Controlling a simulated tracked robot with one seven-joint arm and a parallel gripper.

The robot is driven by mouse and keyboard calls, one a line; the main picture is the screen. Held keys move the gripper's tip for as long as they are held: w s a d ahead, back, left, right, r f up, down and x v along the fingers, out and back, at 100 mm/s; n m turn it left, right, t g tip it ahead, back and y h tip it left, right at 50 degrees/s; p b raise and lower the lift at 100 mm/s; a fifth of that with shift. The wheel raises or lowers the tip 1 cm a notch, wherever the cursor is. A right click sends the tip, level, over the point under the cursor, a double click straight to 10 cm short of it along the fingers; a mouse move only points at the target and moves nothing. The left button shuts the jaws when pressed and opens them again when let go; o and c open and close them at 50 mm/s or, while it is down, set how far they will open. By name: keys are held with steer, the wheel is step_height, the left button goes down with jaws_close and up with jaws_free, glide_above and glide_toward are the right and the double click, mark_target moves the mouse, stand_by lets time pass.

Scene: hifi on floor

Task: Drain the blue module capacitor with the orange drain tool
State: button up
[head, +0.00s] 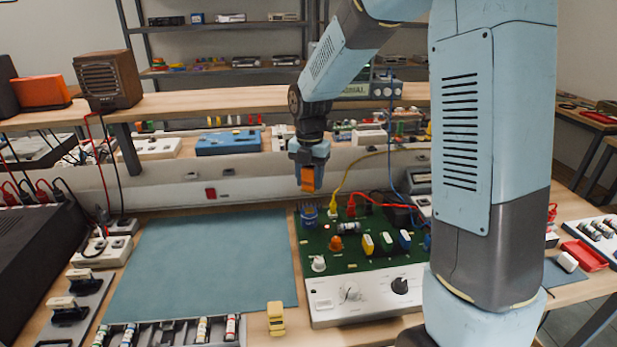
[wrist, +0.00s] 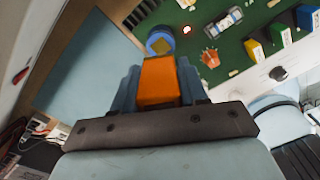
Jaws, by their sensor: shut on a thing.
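My gripper (head: 309,163) is shut on the orange drain tool (head: 307,179) and holds it above the back left corner of the green circuit board (head: 345,262). In the wrist view the tool (wrist: 159,82) sits between the fingers. A round blue part (head: 309,215) stands on the board below the tool; in the wrist view this part (wrist: 160,41) shows just beyond the tool's end, partly covered. A clear gap shows between them in the head view. An upright blue block (head: 405,240) stands farther right on the board, beside a yellow and a green one. I cannot tell which is the capacitor.
Yellow and red leads (head: 336,196) rise from the back of the board. A metal panel with knobs (head: 365,295) forms its front. A bare blue mat (head: 205,262) lies to the left. A small yellow object (head: 276,318) stands at the front. A raised shelf (head: 220,103) runs behind.

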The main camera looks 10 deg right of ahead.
mark_target(309, 209)
steer(key=shift+f, duration=3.25)
steer(key=shift+s, duration=0.15)
stand_by(4.6)
